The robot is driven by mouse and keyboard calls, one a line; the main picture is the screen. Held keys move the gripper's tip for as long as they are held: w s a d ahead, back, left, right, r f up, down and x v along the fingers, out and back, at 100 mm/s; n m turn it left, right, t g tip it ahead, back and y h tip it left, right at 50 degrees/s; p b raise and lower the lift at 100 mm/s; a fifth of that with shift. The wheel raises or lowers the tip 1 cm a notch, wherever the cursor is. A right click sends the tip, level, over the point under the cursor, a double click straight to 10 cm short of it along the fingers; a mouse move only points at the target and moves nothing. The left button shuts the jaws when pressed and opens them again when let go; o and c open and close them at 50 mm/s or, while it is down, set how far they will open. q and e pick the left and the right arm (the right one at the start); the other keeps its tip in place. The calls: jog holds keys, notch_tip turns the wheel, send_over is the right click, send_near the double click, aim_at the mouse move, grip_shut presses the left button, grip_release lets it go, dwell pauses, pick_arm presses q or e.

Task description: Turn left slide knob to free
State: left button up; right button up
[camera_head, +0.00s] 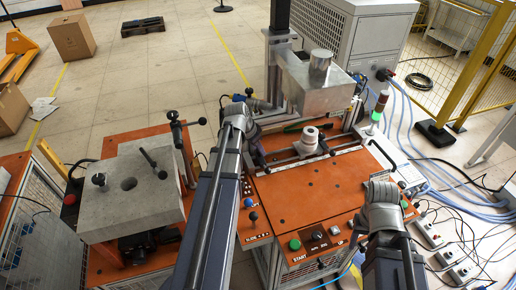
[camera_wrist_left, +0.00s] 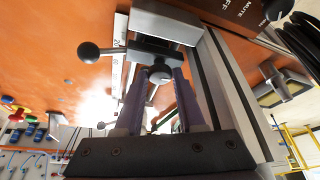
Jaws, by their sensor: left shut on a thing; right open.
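My left gripper (camera_head: 256,158) is at the left end of the slide rail (camera_head: 318,158) on the orange heater table (camera_head: 300,195). In the left wrist view its two dark fingers (camera_wrist_left: 160,78) are shut on a small knob (camera_wrist_left: 159,76) below a dark clamp block (camera_wrist_left: 155,50). I take this as the left slide knob; the fingers hide part of it, and its turned position cannot be told. A black ball-ended lever (camera_wrist_left: 88,52) sticks out beside the block. My right gripper (camera_head: 382,180) is open and empty above the right side of the table.
A pale cylindrical part (camera_head: 309,138) stands at the slide, right of my left gripper. A metal box (camera_head: 318,85) rises behind. Buttons and a selector (camera_head: 318,235) line the front panel. A grey block bench (camera_head: 130,190) is at left. Cables lie at right.

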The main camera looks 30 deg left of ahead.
pick_arm(q)
jog(key=shift+n, duration=0.4)
grip_shut()
jog(key=n, duration=0.1)
jog(key=n+y, duration=0.1)
jog(key=n, duration=0.1)
jog(key=shift+s+d+n+y, duration=0.1)
jog(key=shift+d+n+y, duration=0.15)
jog(key=shift+n+y, duration=0.15)
jog(key=n+y, duration=0.1)
jog(key=n, duration=0.3)
jog(key=shift+d+y, duration=0.15)
jog(key=shift+y, duration=0.25)
jog(key=n, duration=0.1)
jog(key=n+g, duration=0.1)
jog(key=n, duration=0.1)
jog(key=n+y, duration=0.1)
jog(key=n, duration=0.1)
jog(key=shift+w+d+g, duration=0.1)
jog(key=shift+w+g, duration=0.2)
jog(key=shift+n+g+y, duration=0.5)
jog(key=shift+n+g, duration=0.2)
jog(key=shift+n, duration=1.5)
jog(key=o, duration=0.8)
grip_release()
jog(key=shift+c, duration=0.2)
